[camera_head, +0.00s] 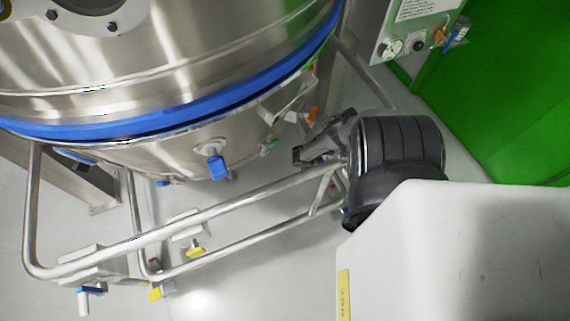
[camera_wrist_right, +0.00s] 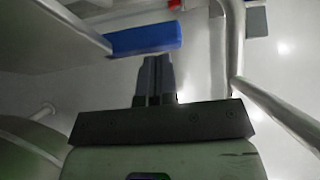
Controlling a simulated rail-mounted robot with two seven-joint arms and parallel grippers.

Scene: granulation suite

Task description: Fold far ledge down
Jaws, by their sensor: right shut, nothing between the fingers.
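A flat grey metal plate (camera_head: 288,98), which looks like the far ledge, juts out from the vessel's side in the head view. In the right wrist view a grey plate (camera_wrist_right: 48,32) with a blue block (camera_wrist_right: 146,38) at its end reaches in from the upper left; I cannot tell for sure that it is the same part. My right gripper (camera_head: 302,156) is below the plate in the head view, beside the vessel. Its fingers (camera_wrist_right: 157,68) are together and empty, just short of the blue block in the picture. My left gripper is not in view.
The steel vessel (camera_head: 185,60) with a blue ring (camera_head: 150,124) fills the upper left. A tubular frame (camera_head: 190,222) runs below it; a tube (camera_wrist_right: 232,55) passes right of the fingers. A blue-handled latch (camera_head: 216,166) hangs under the ring. A green panel (camera_head: 505,105) stands right.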

